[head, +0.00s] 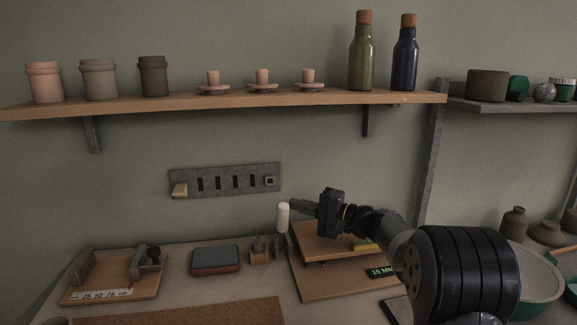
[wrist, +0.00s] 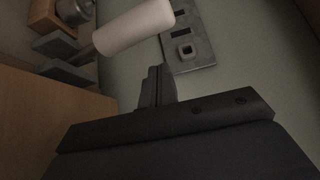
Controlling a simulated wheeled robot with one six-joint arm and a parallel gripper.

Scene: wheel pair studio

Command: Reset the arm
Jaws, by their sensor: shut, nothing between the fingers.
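My gripper (head: 297,206) is at the end of my arm, which reaches in from the lower right. It points left in front of the wall, above the bench. In the wrist view its fingers (wrist: 157,88) are together with nothing between them. A white cylinder (head: 283,217) stands upright beside the fingertips in the head view. It also shows past the fingers in the wrist view (wrist: 133,27). I cannot tell whether they touch.
A raised wooden board (head: 312,282) lies below my gripper. A dark slotted wall plate (head: 225,180) is at the left. A long shelf (head: 330,99) holds pots, small stands and two bottles.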

